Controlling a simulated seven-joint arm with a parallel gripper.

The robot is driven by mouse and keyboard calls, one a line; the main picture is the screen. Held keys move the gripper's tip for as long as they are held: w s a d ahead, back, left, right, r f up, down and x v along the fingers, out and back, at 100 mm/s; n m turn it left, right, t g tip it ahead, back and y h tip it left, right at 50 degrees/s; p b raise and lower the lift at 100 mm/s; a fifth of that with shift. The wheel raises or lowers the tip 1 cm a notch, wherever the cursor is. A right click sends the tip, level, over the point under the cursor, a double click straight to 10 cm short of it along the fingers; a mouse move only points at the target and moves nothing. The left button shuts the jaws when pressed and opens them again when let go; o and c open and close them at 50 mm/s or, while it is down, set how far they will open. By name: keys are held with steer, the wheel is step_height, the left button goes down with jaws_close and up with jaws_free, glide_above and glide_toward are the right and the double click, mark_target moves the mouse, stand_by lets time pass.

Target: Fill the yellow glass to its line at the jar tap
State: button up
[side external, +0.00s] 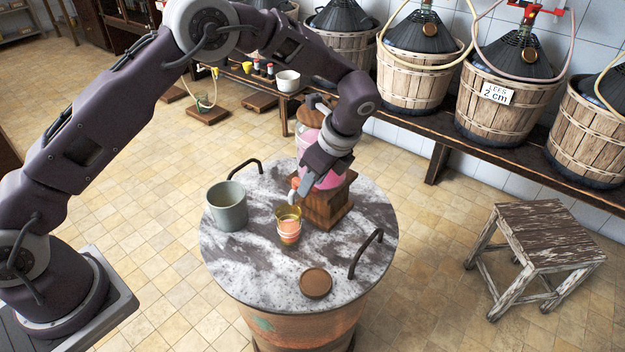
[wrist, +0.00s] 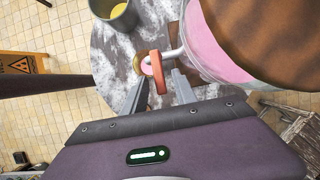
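The yellow glass (side external: 289,232) stands upright on the round marble top, below the jar's tap. Pinkish-orange colour shows inside it; its level against the pale line is hard to tell. In the wrist view its rim (wrist: 138,63) is partly hidden behind the tap's lever. The jar (side external: 331,178) holds pink liquid and sits on a wooden stand (side external: 327,207). The tap has a red-orange lever (wrist: 157,73) and a pale spout. My gripper (wrist: 160,76) is at the tap, its fingers apart on either side of the lever, with a gap visible. The jar also fills the wrist view's upper right (wrist: 208,50).
A grey-green pot (side external: 228,208) stands left of the glass, with yellow inside it in the wrist view (wrist: 120,9). A brown round disc (side external: 316,283) lies at the front. Black handles (side external: 366,254) rise at the top's edges. A stool (side external: 545,240) stands right.

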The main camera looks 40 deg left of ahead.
steer(key=v, duration=0.7)
steer(key=shift+r, duration=0.1)
stand_by(0.6)
steer(key=s+a+r+n+t+h, duration=0.1)
steer(key=s+a+r+n, duration=0.25)
steer(key=s+r, duration=0.3)
steer(key=s+a+r+n+t+h, duration=0.1)
steer(key=s+a+r+n, duration=0.1)
steer(key=s+r+n, duration=0.45)
steer(key=s+a+r+n+t+h, duration=0.1)
steer(key=s+n, duration=0.6)
steer(key=s, duration=1.1)
steer(key=a+t+h, duration=0.1)
steer(key=t, duration=0.1)
steer(key=shift+n+t, duration=0.3)
steer(key=shift+n, duration=0.1)
